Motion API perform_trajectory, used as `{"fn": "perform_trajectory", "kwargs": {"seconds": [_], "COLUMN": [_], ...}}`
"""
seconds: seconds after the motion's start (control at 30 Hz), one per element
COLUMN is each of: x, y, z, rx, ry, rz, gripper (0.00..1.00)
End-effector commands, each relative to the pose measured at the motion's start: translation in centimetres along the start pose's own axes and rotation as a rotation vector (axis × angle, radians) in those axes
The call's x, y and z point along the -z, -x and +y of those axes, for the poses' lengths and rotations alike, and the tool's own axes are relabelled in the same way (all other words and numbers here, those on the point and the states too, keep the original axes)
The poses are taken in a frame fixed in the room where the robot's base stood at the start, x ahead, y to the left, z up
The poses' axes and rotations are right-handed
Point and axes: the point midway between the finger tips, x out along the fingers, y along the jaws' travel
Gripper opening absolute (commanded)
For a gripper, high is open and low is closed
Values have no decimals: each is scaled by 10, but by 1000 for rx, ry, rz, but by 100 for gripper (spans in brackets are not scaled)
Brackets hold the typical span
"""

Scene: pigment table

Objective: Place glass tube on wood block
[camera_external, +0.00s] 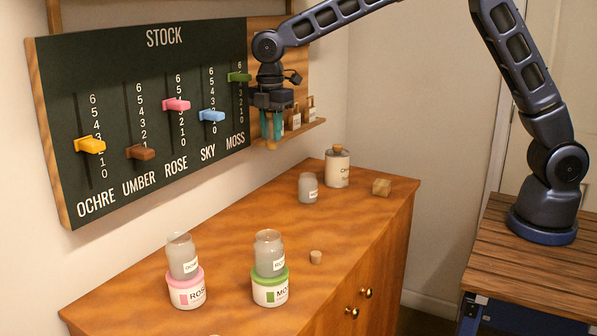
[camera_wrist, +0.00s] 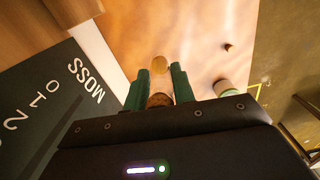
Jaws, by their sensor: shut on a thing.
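My gripper (camera_external: 271,128) is at the small wall shelf beside the stock board in the external view. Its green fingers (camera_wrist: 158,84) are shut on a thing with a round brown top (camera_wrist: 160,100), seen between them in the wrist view. It is probably the corked glass tube, but its body is mostly hidden by the fingers. The small wood block (camera_external: 381,187) lies on the right end of the cabinet top, apart from my gripper.
Small corked bottles (camera_external: 297,117) stand on the shelf (camera_external: 315,125). A labelled white container (camera_external: 338,170) and a grey jar (camera_external: 308,188) are near the wood block. Stacked jars (camera_external: 186,285) and (camera_external: 270,285) stand at the front, near a loose cork (camera_external: 316,257). The cabinet top's middle is clear.

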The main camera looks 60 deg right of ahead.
Motion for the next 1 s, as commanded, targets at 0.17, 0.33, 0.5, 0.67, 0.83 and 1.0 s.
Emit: {"fn": "perform_trajectory", "kwargs": {"seconds": [0.17, 0.33, 0.5, 0.67, 0.83, 1.0], "x": [-71, -140, -203, -257, -304, -331], "y": [15, 25, 32, 35, 35, 33], "z": [-10, -30, -58, -91, -127, -153], "rx": [0, 0, -1, -1, -2, -2], "ry": [8, 21, 37, 52, 66, 77], "rz": [2, 3, 3, 2, 0, -2], "gripper": [4, 4, 4, 4, 4, 4]}}
